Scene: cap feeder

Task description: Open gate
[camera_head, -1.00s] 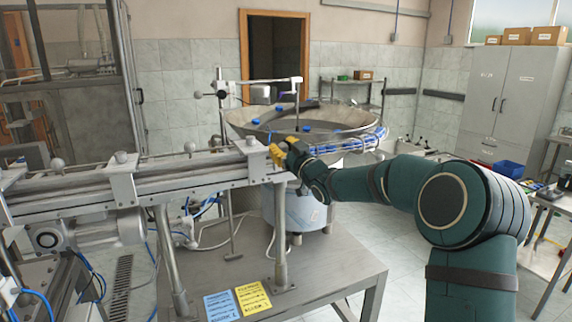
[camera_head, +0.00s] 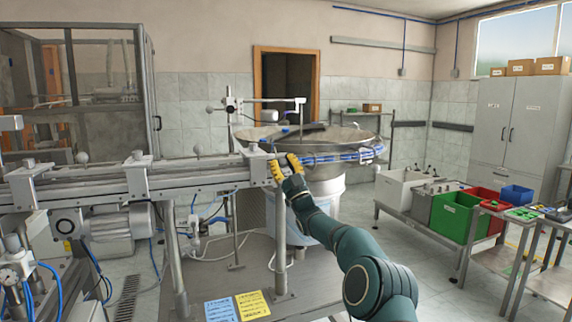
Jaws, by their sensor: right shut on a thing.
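My right gripper (camera_head: 284,166), with yellow fingertips, is at the right end of the conveyor rail (camera_head: 200,180), beside the rim of the big feeder bowl (camera_head: 340,150). It is shut on a small part there, which I take to be the gate; the fingers hide most of it, so how far it stands open cannot be told. My arm comes up to it from the lower right. My left gripper is not in view.
A metal table (camera_head: 245,295) with a blue and a yellow note stands under the rail. A green bin (camera_head: 455,216) and a red bin (camera_head: 490,200) stand at right. A glazed cabinet (camera_head: 80,90) is at left. The floor right of my arm is clear.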

